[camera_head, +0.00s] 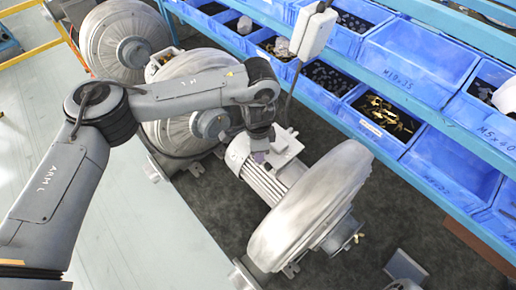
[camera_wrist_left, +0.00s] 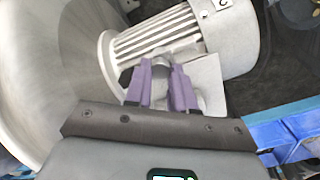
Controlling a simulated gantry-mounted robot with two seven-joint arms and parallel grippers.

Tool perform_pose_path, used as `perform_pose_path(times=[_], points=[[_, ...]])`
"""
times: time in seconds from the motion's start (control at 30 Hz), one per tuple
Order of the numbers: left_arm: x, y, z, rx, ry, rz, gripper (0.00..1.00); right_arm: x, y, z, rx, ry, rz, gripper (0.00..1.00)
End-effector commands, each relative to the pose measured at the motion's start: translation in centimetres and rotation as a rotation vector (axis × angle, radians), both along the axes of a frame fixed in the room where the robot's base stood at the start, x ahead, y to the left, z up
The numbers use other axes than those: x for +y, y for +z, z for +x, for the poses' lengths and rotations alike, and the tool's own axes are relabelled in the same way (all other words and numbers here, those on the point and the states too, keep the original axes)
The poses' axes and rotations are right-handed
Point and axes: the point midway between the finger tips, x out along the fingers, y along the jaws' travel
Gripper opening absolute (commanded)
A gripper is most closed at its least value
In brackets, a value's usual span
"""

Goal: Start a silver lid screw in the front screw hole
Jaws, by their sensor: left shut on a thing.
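The blower in the middle of the bench has a large grey round housing (camera_head: 312,208) and a ribbed motor (camera_head: 262,182), with a pale terminal box (camera_head: 282,147) on the motor. My left gripper (camera_head: 262,156) points down at the motor beside this box. In the left wrist view its purple fingers (camera_wrist_left: 161,84) are shut on a small silver-grey piece, which looks like the silver lid screw and is mostly hidden between them. The fingertips are close to the ribbed motor (camera_wrist_left: 165,38) and the pale box (camera_wrist_left: 208,82). I cannot make out the front screw hole. My right gripper is not in view.
Blue bins (camera_head: 418,58) with loose hardware line the shelf at the back right. A white box on a cable (camera_head: 313,32) hangs near them. Other blowers (camera_head: 125,40) stand at the back left. A grey plate (camera_head: 405,268) lies front right; the dark mat around it is mostly clear.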

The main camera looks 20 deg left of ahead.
Motion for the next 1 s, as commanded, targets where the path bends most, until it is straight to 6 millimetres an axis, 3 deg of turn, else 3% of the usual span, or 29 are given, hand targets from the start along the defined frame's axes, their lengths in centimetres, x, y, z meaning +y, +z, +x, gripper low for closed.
perform_pose_path(times=[0.8, 1.0], points=[[-0.05, -0.04, -0.03, 0.001, -1.264, -0.001, 0.00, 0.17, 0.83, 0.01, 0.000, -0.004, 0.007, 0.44], [-0.04, -0.05, -0.03, 0.001, -1.514, -0.001, 0.00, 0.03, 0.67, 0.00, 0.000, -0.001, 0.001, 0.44]])
